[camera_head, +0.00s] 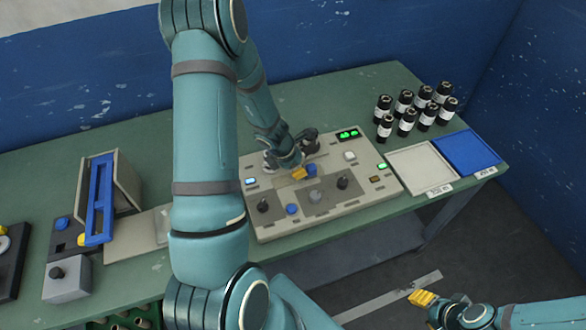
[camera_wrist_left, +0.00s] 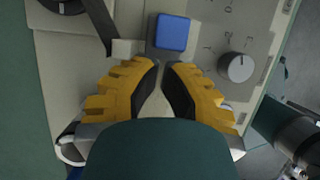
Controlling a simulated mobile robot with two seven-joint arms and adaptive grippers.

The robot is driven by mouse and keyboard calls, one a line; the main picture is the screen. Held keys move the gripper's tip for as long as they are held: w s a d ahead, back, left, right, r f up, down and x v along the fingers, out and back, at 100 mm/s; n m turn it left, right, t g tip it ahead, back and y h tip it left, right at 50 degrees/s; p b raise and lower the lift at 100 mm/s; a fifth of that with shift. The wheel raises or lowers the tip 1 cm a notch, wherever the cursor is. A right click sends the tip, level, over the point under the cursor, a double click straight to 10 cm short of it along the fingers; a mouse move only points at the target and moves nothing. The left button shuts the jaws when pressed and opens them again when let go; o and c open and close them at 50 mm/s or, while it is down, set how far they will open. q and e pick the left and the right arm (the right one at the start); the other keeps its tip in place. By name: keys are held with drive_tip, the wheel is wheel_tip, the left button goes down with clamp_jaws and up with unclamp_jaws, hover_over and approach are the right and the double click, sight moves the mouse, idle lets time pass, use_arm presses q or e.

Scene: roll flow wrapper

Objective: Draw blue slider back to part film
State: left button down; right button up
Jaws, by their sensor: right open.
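The blue slider (camera_head: 100,200) is a tall blue frame, upright in a beige holder at the left of the green table. My left gripper (camera_head: 299,173) is over the beige control panel, to the right of the slider and apart from it. In the left wrist view its yellow fingertips (camera_wrist_left: 160,67) nearly meet, with no object seen between them. A blue square button (camera_wrist_left: 172,32) lies just past the tips. My right gripper (camera_head: 423,297) is open and empty, low at the right, over the floor. No film can be made out clearly.
The control panel (camera_head: 319,197) carries knobs, buttons and green displays. Several dark bottles (camera_head: 406,121) stand at the back right, behind a white tray (camera_head: 421,168) and a blue tray (camera_head: 467,151). A grey box with a black knob (camera_head: 66,279) sits at the front left.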

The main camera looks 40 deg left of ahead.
sight(308, 165)
use_arm(q)
drive_tip(key=shift+w+d+r+p, duration=0.1)
drive_tip(key=shift+w+d+p, duration=0.25)
drive_tip(key=shift+w, duration=0.25)
drive_tip(key=shift+w+d+p, duration=0.25)
drive_tip(key=shift+w+d, duration=0.05)
drive_tip(key=shift+w, duration=0.4)
